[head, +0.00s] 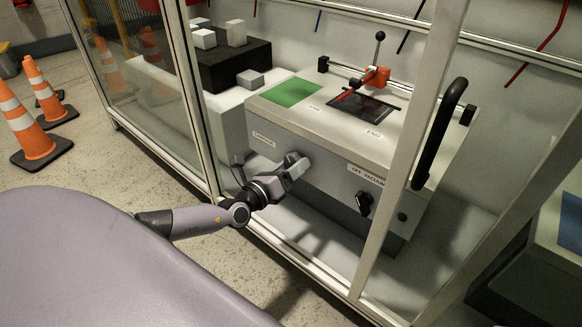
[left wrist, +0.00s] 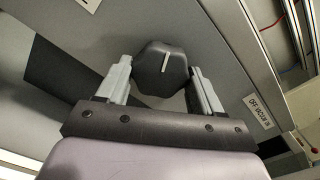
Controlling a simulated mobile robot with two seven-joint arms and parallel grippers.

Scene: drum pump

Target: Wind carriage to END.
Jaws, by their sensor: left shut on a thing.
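The machine (head: 300,130) stands inside a framed cabinet. My left gripper (head: 292,168) reaches in to its front face and is shut on a dark knob. In the left wrist view the knob (left wrist: 160,70), faceted with a white mark, sits between the fingers of the left gripper (left wrist: 162,82). The red carriage (head: 377,76) sits on a rail at the back of the top, by a dark plate (head: 364,106). The END label (head: 373,133) is in front of the plate. My right gripper is not in view.
A vacuum switch (head: 364,203) sits right of the knob, under its label (head: 367,174). A cabinet post (head: 400,165) and a black handle (head: 438,130) stand to the right. A green pad (head: 291,92) lies on the machine's top. Orange cones (head: 36,140) stand at left.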

